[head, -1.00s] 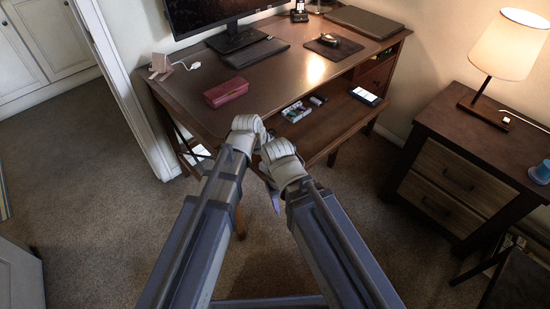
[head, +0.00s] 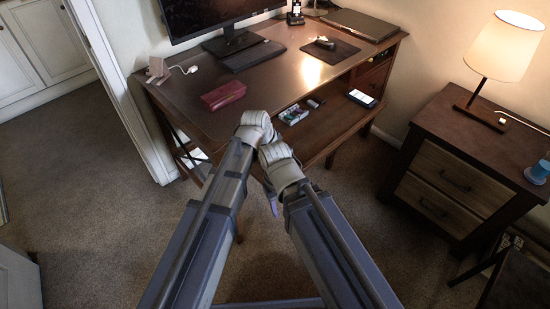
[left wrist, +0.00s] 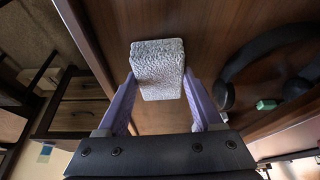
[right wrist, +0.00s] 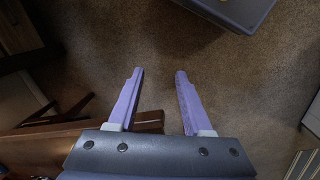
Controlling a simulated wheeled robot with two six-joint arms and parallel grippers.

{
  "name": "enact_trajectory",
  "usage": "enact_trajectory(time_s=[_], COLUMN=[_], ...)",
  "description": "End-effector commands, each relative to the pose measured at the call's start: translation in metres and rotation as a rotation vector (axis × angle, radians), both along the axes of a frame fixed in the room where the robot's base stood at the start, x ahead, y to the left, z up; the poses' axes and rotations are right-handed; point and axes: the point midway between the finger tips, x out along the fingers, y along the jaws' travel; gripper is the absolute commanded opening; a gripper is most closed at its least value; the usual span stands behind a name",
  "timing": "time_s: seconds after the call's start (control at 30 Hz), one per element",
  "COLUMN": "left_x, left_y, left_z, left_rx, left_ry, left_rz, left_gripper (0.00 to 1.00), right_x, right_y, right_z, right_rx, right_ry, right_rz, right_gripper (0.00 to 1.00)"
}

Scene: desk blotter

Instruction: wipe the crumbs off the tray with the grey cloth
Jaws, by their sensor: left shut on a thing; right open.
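The grey cloth (left wrist: 158,68), a pale, bumpy folded block, sits between the two purple fingers of my left gripper (left wrist: 158,92), which is shut on it. The cloth is over a brown wooden surface (left wrist: 195,22) in the left wrist view; I cannot tell whether it touches. In the head view the left wrist hides the cloth. The pull-out shelf (head: 340,124) under the desk top may be the tray; no separate tray shows. I cannot make out crumbs. My right gripper (right wrist: 157,75) is open and empty above the carpet, beside a wooden edge.
Dark headphones (left wrist: 262,48) and a small green item (left wrist: 267,104) lie right of the cloth. A phone (head: 362,98) lies on the shelf. A red case (head: 223,96) and a keyboard (head: 252,56) are on the desk. A nightstand (head: 465,140) with a lamp stands right.

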Motion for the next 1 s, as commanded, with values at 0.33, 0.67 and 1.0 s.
enact_trajectory(time_s=[0.33,0.67,1.0], left_x=[0.017,0.023,0.038], left_y=[-0.02,-0.029,-0.049], left_z=[-0.002,-0.003,-0.001], left_rx=[-0.001,-0.001,-0.001], left_ry=[-0.001,-0.001,-0.001], left_rz=[0.0,-0.002,-0.005], left_gripper=[0.23,0.23,0.23], right_x=[0.0,0.0,0.0], right_y=[0.0,0.001,0.003], right_z=[-0.002,-0.003,-0.002], right_rx=[0.0,0.0,0.0], right_ry=[0.0,0.0,0.0], right_rz=[0.0,0.002,0.006], right_gripper=[0.5,0.5,0.5])
